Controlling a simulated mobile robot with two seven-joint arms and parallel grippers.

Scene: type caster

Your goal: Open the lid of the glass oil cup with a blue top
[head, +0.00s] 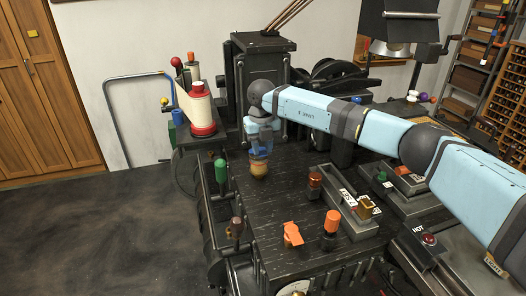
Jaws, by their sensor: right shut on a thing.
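The glass oil cup (259,168) stands on the dark machine top near the picture's centre. Its lower part is brownish and rounded, and its upper part looks blue and see-through. My right gripper (261,143) comes down on it from above, at the end of the light-blue arm from the right. The gripper is shut on the cup's blue top, which it largely hides. The fingers are small and blend with the blue, so whether the lid is raised cannot be told. My left gripper is out of view.
A green knob (221,169) stands left of the cup. A brown-topped fitting (315,182) stands to the right.

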